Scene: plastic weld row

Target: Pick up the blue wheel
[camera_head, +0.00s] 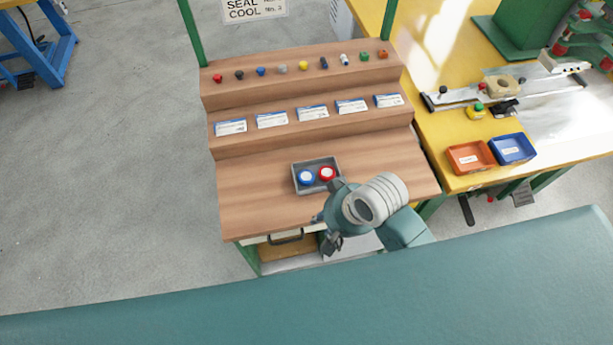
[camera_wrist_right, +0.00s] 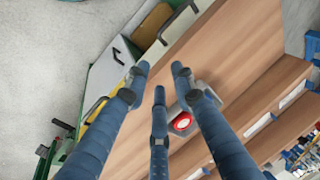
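The blue wheel (camera_head: 306,178) lies in a small grey tray (camera_head: 294,178) on the wooden bench, left of a red wheel (camera_head: 327,173). My right gripper (camera_head: 324,215) is just in front of the tray, to its lower right, apart from the blue wheel. In the right wrist view my right gripper (camera_wrist_right: 160,78) has its three fingers spread and nothing between them. The red wheel (camera_wrist_right: 182,121) shows there between the fingers; I cannot make out the blue wheel, which may be hidden behind a finger. My left gripper is not in view.
The wooden bench (camera_head: 250,195) has stepped shelves with white labelled cards (camera_head: 272,119) and several small coloured parts (camera_head: 261,71). A yellow table (camera_head: 455,150) at right bears an orange bin (camera_head: 470,167) and a blue bin (camera_head: 529,157). The bench top left of the tray is clear.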

